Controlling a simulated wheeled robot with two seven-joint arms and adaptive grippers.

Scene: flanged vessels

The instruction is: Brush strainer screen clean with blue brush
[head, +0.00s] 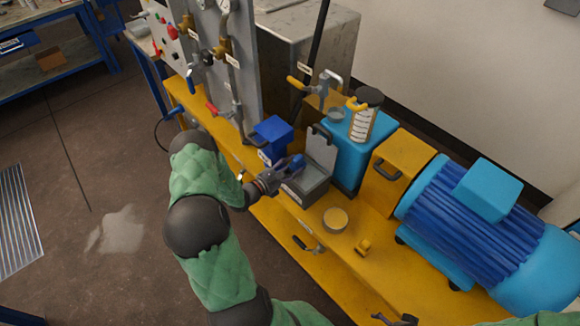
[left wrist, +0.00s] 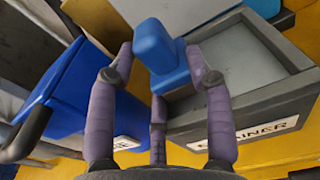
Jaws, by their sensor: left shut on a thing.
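The blue brush (head: 294,164) is held in my left gripper (head: 279,174), over the open grey strainer box (head: 313,192). In the left wrist view the brush (left wrist: 155,45) sits between the purple fingers of my left gripper (left wrist: 160,85), which is shut on it. The box's grey screen (left wrist: 228,58) lies beside the brush, inside a dark rim. I cannot tell whether the brush touches the screen. The box's lid (head: 321,148) stands raised behind it. My right gripper (head: 397,320) shows only as dark parts at the bottom edge; its jaws are unclear.
A blue bin (head: 273,138) stands left of the strainer box on the yellow base (head: 357,277). A light-blue block (head: 355,150) with a clear cylinder (head: 363,117) stands behind. A round tan-topped cup (head: 336,219) is in front, and a blue motor (head: 470,225) at right.

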